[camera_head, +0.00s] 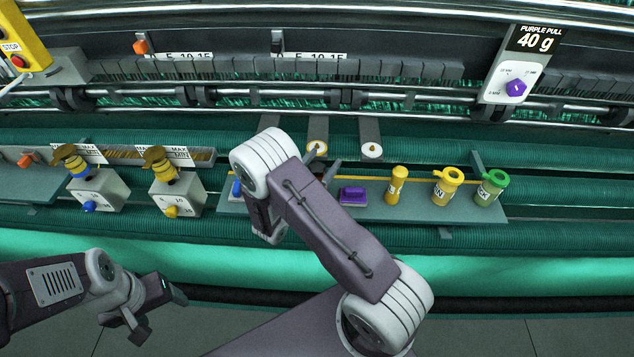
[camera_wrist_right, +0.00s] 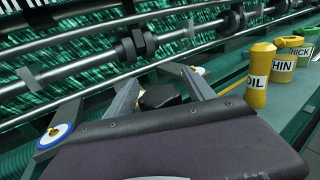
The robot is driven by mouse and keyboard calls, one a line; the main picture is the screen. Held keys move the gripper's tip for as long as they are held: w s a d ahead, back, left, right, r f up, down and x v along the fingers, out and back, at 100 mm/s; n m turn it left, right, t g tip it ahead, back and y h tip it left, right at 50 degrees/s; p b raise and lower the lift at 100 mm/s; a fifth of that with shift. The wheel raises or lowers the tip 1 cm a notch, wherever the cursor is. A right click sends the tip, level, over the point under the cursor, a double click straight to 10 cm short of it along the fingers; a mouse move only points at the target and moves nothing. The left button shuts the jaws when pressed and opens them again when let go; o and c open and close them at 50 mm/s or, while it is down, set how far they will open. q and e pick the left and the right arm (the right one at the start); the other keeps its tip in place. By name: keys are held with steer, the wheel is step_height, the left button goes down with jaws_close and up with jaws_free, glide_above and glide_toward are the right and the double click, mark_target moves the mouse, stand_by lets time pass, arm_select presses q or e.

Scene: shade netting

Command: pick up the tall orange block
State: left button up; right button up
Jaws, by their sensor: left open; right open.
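I cannot make out a tall orange block in either view. Small orange knobs show in the head view, one on the upper scale bar (camera_head: 140,47) and one at the far left (camera_head: 27,159). My right gripper (camera_head: 325,168) is open over the grey shelf, partly hidden by its own arm. In the right wrist view its fingers (camera_wrist_right: 160,92) stand apart, with a dark block-like shape (camera_wrist_right: 158,97) between or beyond them; I cannot tell if they touch it. My left gripper (camera_head: 158,312) is open and empty at the lower left, in front of the machine.
On the grey shelf (camera_head: 415,208) are a purple block (camera_head: 353,195), a yellow oil bottle (camera_head: 396,185), a yellow pot (camera_head: 447,186) and a green pot (camera_head: 491,187). Two grey dial boxes (camera_head: 97,188) (camera_head: 180,194) stand left. Rollers and bars run behind.

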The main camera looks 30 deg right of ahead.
steer(key=shift+d, duration=0.1)
jaws_close()
steer(key=shift+r, duration=0.1)
